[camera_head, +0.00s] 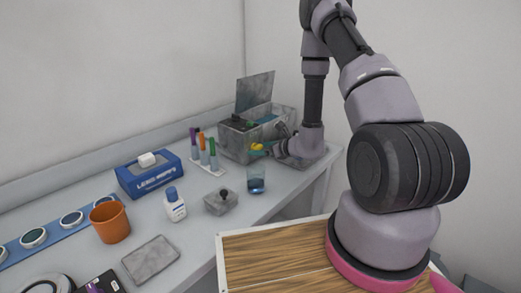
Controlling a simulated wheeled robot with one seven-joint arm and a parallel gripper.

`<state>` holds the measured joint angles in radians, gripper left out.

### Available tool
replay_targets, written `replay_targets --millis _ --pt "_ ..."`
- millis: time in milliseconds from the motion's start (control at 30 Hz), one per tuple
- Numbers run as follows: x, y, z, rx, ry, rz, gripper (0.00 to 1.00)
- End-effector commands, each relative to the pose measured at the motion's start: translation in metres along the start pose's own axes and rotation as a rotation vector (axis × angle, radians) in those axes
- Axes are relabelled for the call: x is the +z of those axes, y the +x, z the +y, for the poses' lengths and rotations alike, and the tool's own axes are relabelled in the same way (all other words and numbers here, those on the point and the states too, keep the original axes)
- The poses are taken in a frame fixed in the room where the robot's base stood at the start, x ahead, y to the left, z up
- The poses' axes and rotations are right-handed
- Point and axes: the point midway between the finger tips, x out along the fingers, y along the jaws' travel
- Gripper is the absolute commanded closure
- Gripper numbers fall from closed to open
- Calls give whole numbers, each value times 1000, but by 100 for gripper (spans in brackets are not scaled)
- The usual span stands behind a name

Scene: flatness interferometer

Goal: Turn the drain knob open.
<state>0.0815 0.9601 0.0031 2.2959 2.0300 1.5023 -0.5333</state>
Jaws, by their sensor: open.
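A grey box-shaped bath (236,144) with a raised lid (255,92) stands at the far end of the bench, with blue showing inside its open top. A small yellow-green piece (257,148) shows at its front right side; it may be the drain knob, but it is too small to tell. My gripper (270,146) is at that side of the bath, close to the yellow-green piece. The gripper is open. Its fingers are small and partly hidden by my wrist, and I cannot tell whether they touch the piece.
A glass with blue liquid (256,180) stands in front of the bath. Nearby are a grey knobbed block (221,203), a white bottle (174,205), a rack of coloured tubes (207,166), a blue case (149,178) and an orange cup (110,223). The bench's right edge is near my arm.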

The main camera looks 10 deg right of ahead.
Motion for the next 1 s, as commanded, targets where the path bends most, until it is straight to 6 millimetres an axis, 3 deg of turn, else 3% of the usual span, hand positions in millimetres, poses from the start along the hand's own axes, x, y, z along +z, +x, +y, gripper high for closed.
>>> replay_targets --millis 500,700,1000 --pt "-1 -90 -1 -3 2 2 7" --pt "0 -104 0 -1 1 1 7" --pt "0 -105 0 -1 1 1 7"
